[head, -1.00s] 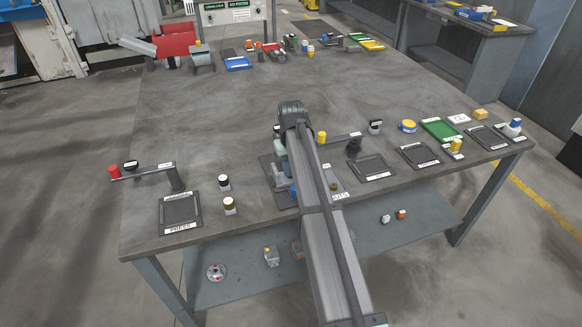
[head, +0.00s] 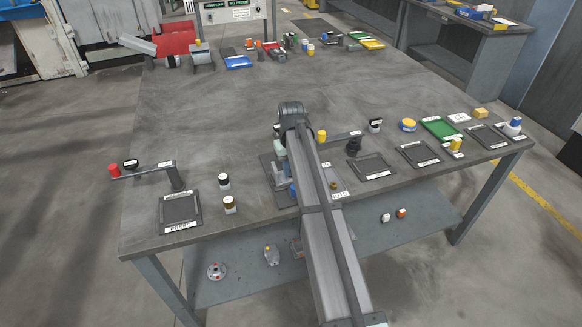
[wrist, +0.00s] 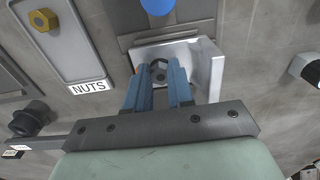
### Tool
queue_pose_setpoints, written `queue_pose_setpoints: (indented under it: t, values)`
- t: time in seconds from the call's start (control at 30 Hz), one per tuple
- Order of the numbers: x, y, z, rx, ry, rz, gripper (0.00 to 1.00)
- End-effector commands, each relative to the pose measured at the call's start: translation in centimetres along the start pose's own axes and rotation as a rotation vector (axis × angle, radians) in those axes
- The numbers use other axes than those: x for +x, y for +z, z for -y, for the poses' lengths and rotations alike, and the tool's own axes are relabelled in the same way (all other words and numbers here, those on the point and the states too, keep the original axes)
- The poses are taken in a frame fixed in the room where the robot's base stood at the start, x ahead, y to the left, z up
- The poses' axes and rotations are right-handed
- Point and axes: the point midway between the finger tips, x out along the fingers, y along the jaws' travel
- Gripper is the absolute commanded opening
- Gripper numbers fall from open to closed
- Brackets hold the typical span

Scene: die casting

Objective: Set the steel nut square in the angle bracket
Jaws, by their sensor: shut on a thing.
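In the wrist view my gripper (wrist: 158,75) has its blue fingers closed on the steel nut (wrist: 158,66), a small grey piece mostly hidden between the fingertips. The angle bracket (wrist: 206,68) is pale metal, with an upright wall to the right of the fingers and a flat part around and beyond the tips. The nut is inside the bracket's outline, near its middle. I cannot tell whether it touches the bracket or sits square. In the head view my arm hides the nut and most of the bracket.
A tray labelled NUTS (wrist: 83,50) with a brass nut (wrist: 43,19) lies left of the bracket. A blue round thing (wrist: 157,5) is just beyond it. A dark knob (wrist: 30,115) stands at left. In the head view, open bench (head: 220,110) lies beyond my arm.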

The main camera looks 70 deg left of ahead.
Motion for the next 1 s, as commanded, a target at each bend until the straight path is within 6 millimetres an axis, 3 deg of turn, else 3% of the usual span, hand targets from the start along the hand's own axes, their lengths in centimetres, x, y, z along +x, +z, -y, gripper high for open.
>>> queue_pose_setpoints:
  t: [0.93, 0.97, 1.0]
  values:
    - [0.23, -0.01, 0.00, 0.000, 0.000, 0.000, 0.00]
    - [0.23, -0.01, 0.00, 0.000, 0.000, 0.000, 0.23]
    - [0.23, -0.01, 0.00, 0.000, 0.000, 0.000, 0.27]
